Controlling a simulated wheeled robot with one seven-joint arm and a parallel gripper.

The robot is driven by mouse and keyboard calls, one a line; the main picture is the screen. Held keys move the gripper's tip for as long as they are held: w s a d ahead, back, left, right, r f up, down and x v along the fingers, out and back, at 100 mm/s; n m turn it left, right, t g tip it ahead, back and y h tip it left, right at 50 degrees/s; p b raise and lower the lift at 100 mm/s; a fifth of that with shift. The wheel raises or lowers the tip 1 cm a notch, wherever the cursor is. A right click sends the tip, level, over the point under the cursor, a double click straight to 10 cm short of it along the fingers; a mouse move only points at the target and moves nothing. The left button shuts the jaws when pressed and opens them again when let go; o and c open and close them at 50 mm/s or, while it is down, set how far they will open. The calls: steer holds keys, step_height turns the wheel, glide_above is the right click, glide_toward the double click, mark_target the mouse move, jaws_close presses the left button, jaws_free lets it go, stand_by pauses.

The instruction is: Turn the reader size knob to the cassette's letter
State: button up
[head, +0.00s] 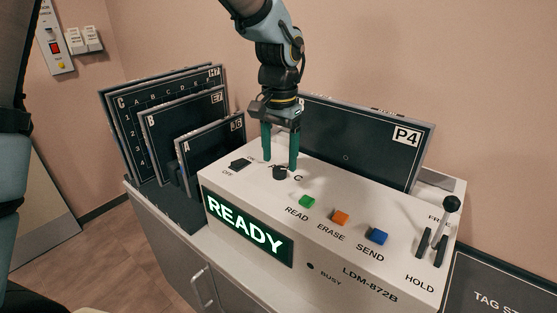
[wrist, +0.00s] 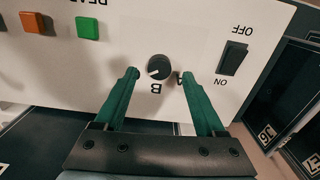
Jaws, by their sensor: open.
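The dark round size knob (head: 280,173) is on the white reader's top (head: 330,205); it also shows in the wrist view (wrist: 159,67). There a pale mark lies on its lower left side. The letter B is below it, A is partly hidden by the right finger, and C shows in the head view. My gripper (head: 280,163) points down, open, its green fingers either side of the knob, apparently not touching it; it also shows in the wrist view (wrist: 160,75).
Green (head: 307,202), orange (head: 341,217) and blue (head: 377,236) buttons lie right of the knob, with a hold lever (head: 451,205) beyond. A black switch (head: 240,163) is left of it. Cassettes A, B and C stand in a rack at left. The display (head: 247,230) reads READY.

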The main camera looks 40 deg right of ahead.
mark_target(280, 173)
steer(key=shift+f, duration=1.3)
steer(key=shift+c, duration=0.4)
jaws_close()
